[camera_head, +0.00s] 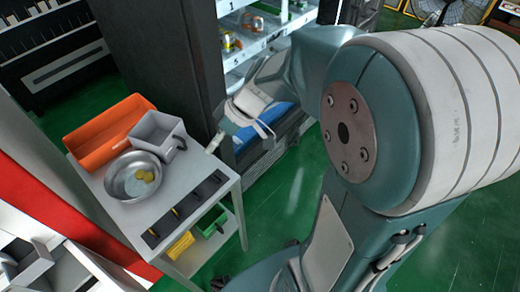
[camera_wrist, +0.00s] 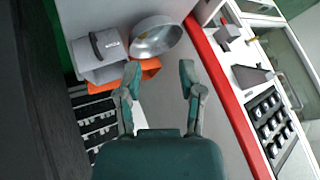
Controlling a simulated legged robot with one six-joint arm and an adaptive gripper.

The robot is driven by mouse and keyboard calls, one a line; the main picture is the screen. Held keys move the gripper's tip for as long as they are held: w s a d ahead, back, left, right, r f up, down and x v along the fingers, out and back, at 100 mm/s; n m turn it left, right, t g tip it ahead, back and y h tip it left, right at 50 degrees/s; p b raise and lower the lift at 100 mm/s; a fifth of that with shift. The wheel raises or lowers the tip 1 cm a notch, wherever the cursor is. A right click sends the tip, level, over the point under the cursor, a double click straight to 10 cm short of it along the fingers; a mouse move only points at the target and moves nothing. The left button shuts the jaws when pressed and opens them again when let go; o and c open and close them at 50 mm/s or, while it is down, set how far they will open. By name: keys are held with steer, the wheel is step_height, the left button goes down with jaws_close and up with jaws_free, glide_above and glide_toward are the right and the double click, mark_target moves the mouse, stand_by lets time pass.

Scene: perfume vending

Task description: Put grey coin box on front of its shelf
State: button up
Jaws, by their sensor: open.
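The grey coin box (camera_head: 152,128) is a small open box with a darker part on one side. It sits on the light grey table (camera_head: 204,194), beside the orange bin and behind the metal bowl. It also shows in the wrist view (camera_wrist: 103,46), at the upper left, beyond and left of my fingers. My gripper (camera_wrist: 160,76) is open and nothing is between its fingers. Which shelf belongs to the box is unclear.
A metal bowl (camera_head: 122,186) holding coins and a long orange bin (camera_head: 98,136) share the tabletop. The table's lower shelf holds a green bin (camera_head: 211,222) and a yellow item (camera_head: 180,245). A dark vending machine (camera_head: 160,55) with stocked shelves stands behind. Green floor is open at right.

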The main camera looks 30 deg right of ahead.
steer(key=s+d+r+m+t+h, duration=0.3)
steer(key=s+r+m+h, duration=0.4)
steer(key=s, duration=0.5)
steer(key=shift+d+r+m+t, duration=0.2)
steer(key=shift+d+m+t, duration=0.15)
steer(key=shift+d, duration=0.35)
steer(key=shift+s+d+r+m+t+h, duration=0.25)
steer(key=shift+s+d+r+m+h, duration=0.15)
steer(key=shift+m, duration=0.25)
steer(key=shift+c, duration=0.3)
